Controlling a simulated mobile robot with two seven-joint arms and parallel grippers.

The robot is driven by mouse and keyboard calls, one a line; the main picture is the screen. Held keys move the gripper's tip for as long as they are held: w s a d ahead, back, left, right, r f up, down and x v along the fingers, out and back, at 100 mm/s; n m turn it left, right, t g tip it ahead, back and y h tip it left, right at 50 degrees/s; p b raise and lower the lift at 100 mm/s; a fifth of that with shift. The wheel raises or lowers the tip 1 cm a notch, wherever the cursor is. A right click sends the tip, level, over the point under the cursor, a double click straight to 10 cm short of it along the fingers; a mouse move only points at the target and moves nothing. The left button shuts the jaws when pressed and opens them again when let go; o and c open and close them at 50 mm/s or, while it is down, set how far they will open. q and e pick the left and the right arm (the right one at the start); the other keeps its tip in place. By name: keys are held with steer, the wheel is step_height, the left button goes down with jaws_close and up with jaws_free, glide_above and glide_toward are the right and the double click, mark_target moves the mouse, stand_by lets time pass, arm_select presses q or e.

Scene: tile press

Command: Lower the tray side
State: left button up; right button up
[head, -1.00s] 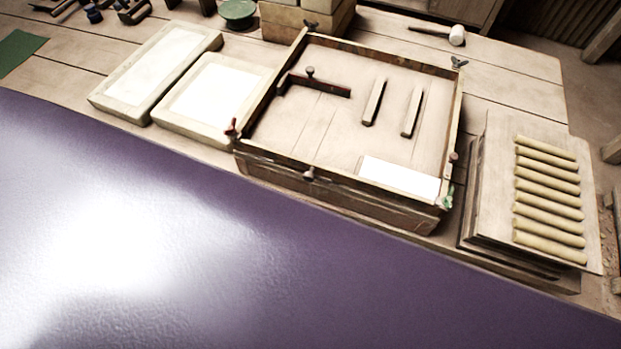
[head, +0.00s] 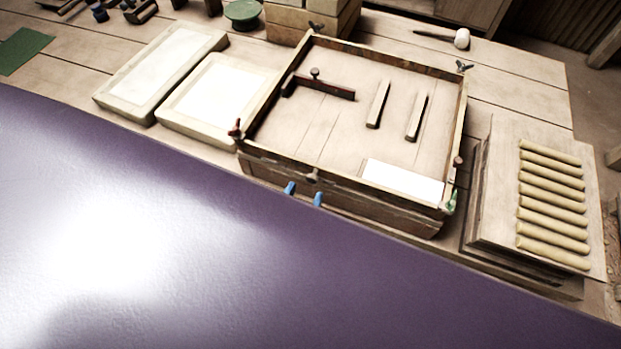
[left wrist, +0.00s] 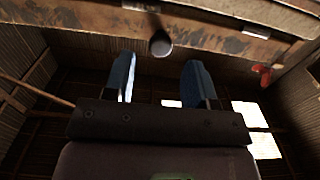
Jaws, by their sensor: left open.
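The wooden tray (head: 345,192) stands on the bench with its sides upright around a flat bed. A small round knob (head: 311,177) sits on its near side; it also shows at the top of the left wrist view (left wrist: 160,43). My left gripper (head: 304,193) shows only as two blue fingertips just in front of the near side, below the knob. In the left wrist view the fingers (left wrist: 160,72) are apart and empty, with the knob just beyond the gap between them. I cannot tell any touch. My right gripper is not in view.
A red wing nut (head: 235,129) and a green one (head: 450,202) sit at the near corners. Two pale slabs (head: 165,72) lie left of the tray. A board with several clay rolls (head: 550,205) lies right. A mallet (head: 461,39) lies behind.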

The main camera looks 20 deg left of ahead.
mark_target(311, 181)
arm_select(q)
steer(key=shift+w, duration=2)
steer(key=c, duration=0.9)
